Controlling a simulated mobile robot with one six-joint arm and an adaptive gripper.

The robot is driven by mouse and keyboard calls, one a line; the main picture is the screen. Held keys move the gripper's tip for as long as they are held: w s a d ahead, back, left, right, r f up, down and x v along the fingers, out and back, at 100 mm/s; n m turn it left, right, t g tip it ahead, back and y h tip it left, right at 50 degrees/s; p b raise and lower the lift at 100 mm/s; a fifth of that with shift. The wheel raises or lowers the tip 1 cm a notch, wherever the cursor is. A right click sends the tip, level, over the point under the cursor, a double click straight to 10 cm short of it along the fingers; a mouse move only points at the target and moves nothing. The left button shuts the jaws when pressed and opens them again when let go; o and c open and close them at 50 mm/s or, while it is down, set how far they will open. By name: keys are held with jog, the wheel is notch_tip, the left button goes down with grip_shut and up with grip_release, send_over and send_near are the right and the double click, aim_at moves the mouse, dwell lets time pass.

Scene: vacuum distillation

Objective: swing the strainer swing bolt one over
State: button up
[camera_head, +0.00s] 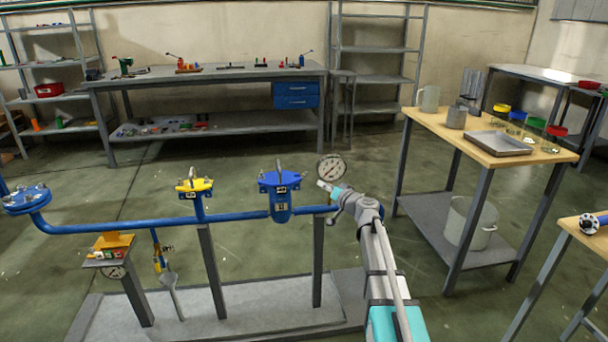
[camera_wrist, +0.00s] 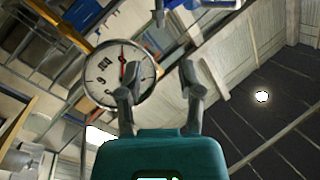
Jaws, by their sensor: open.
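The strainer (camera_head: 282,205) is a blue vessel on the blue pipe in the head view, with a flat blue lid and a metal handle standing up from it. Small bolts show at the lid's edge, but I cannot tell which is swing bolt one. My gripper (camera_head: 328,188) is to the right of the strainer, apart from it, in front of the gauge. In the wrist view my gripper (camera_wrist: 158,84) is open, with nothing between its fingers. A blue part (camera_wrist: 212,4) with metal fittings shows at the top edge there, beyond the fingertips.
A round pressure gauge (camera_head: 331,168) stands just behind my gripper; it also shows in the wrist view (camera_wrist: 120,72), close behind the left finger. A yellow-topped fitting (camera_head: 195,187) is on the pipe to the left. A wooden-topped table (camera_head: 440,122) stands at the right.

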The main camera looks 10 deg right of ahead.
aim_at(306, 173)
jog(key=x, duration=1.1)
jog(key=shift+w+a, duration=0.2)
jog(key=shift+w, duration=0.05)
grip_shut()
